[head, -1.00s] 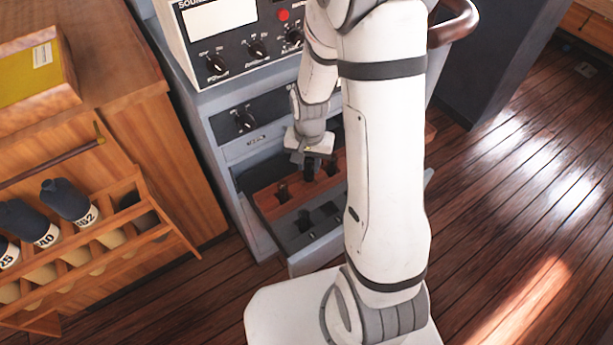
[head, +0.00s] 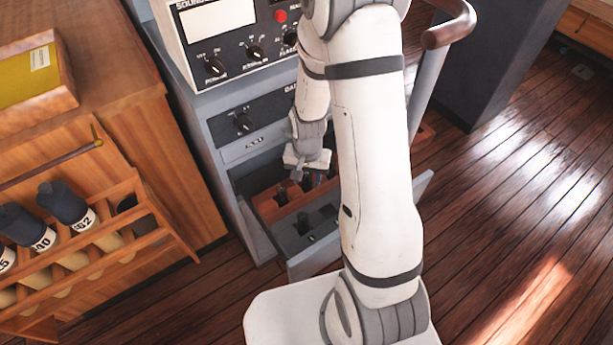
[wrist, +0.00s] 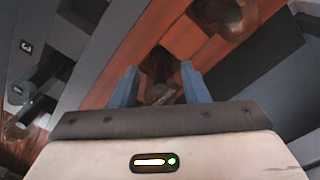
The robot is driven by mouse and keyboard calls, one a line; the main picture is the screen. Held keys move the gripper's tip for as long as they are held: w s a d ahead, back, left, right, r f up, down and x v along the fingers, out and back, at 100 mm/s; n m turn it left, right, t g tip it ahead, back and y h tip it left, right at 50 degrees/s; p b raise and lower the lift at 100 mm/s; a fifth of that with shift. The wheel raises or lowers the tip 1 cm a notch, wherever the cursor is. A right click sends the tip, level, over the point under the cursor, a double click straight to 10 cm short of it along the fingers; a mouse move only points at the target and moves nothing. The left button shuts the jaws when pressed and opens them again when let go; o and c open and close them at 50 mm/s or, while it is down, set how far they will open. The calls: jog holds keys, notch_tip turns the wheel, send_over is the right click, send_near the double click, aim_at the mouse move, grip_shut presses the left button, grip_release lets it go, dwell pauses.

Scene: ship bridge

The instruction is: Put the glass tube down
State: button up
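My gripper (wrist: 160,84) is over the open drawer, low above the wooden rack (head: 269,207). Its two blue-grey fingers stand apart, close on both sides of a dark, see-through shape, which looks like the glass tube (wrist: 160,66). A thin bright streak shows at its near end. The tube's lower end is dim, and I cannot tell whether it is in a hole of the rack. In the head view the gripper (head: 308,176) partly hides the rack, and the tube is not clear there.
The grey drawer (head: 312,262) stands open under the instrument cabinet (head: 237,97). My arm hides its right part. Dark openings show in the rack and the grey insert. A wooden bottle rack (head: 137,185) stands at the left; wooden floor (head: 500,210) is clear at the right.

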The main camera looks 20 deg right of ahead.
jog(key=shift+o, duration=0.6)
jog(key=shift+r+p, duration=0.3)
notch_tip(320, 180, up, 12)
jog(key=shift+f+p, duration=0.1)
jog(key=shift+p, duration=0.35)
jog(key=s+r+n+t, duration=0.2)
jog(key=s+r+n, duration=0.3)
jog(key=s+r, duration=0.8)
jog(key=shift+s+r, duration=0.3)
jog(key=shift+r, duration=0.2)
